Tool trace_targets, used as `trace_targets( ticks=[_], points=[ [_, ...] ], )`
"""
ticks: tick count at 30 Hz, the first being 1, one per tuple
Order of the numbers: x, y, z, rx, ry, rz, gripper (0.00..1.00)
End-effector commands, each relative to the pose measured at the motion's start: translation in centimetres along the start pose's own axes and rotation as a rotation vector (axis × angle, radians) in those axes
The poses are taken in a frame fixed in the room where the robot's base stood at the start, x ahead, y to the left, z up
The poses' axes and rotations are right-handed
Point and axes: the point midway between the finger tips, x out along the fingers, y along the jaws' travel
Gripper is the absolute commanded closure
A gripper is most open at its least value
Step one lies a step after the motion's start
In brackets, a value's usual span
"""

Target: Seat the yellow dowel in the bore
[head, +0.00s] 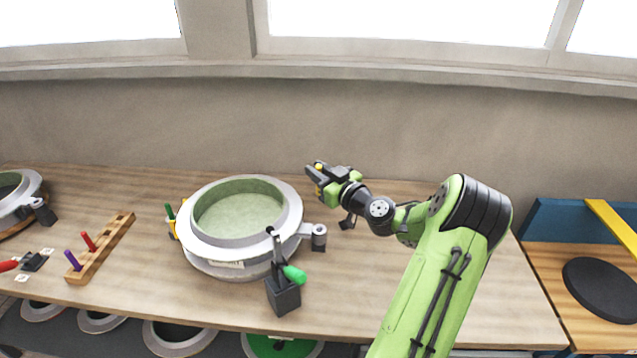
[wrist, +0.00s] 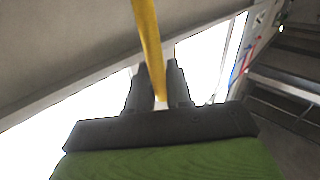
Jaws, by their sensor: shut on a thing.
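My gripper (head: 315,175) is shut on the yellow dowel (head: 319,192), behind and to the right of the round mould (head: 190,235). In the wrist view the dowel (wrist: 146,30) runs between the two dark fingers (wrist: 156,80) and out past the top edge. The dowel looks apart from the mould. A grey lug (head: 319,236) with a round top sticks out from the mould's right side; I cannot tell whether it holds the bore.
A wooden rack (head: 115,240) with a red and a purple peg lies left of the mould. Another mould (head: 18,190) is at the far left. The bench right of the lug is mostly clear.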

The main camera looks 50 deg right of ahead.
Motion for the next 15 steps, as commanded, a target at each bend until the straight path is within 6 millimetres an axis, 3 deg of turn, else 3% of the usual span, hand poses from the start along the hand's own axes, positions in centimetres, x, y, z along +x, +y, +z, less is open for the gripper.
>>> trace_targets(
  ticks=[1,3,10,15],
  points=[
    [0.0,0.1,-0.8,-0.002,-0.001,0.0,1.0],
    [0.1,-0.1,-0.2,0.009,-0.012,0.005,1.0],
    [0.5,-0.4,6.5,0.089,-0.095,0.086,1.0],
    [0.4,-0.1,7.1,0.106,-0.106,0.113,1.0]
  ],
)
